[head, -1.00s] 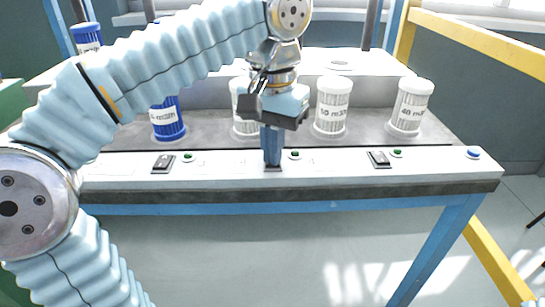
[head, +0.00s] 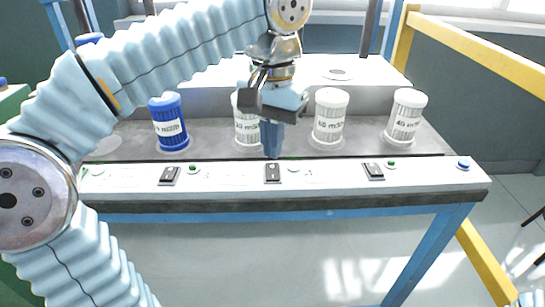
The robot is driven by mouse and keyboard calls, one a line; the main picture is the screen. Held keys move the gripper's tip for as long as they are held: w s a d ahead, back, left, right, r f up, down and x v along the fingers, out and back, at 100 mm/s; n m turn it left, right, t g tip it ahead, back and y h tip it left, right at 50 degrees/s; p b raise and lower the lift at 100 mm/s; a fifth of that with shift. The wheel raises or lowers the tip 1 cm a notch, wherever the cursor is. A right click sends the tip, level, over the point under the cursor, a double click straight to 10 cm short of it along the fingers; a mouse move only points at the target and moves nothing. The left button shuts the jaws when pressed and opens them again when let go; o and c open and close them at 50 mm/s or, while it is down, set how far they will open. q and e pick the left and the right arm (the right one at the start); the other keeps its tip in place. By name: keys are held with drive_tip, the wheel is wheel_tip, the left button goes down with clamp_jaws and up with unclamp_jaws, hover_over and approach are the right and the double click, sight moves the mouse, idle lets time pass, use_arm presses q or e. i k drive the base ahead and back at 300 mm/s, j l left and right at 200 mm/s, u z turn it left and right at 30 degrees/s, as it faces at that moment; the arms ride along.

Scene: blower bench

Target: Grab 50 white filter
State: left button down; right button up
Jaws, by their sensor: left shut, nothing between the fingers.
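A white filter (head: 329,119), whose label seems to read 50, stands upright on the bench right of my left gripper. Another white filter (head: 247,128) stands partly behind that gripper; its label seems to read 60. A third white filter (head: 405,117), at the right, seems to read 40. My left gripper (head: 271,152) is shut and empty, pointing down just above and behind the middle switch (head: 272,173). It is apart from the 50 filter. My right gripper is not in view.
A blue filter (head: 169,122) stands left, and another blue one (head: 88,38) is mostly hidden by my left arm. The bench front panel (head: 225,175) carries further switches (head: 169,176) (head: 373,171), green lamps (head: 193,169) (head: 391,163) and a blue button (head: 463,163).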

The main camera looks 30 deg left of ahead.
sight(332, 104)
drive_tip(key=k, duration=1)
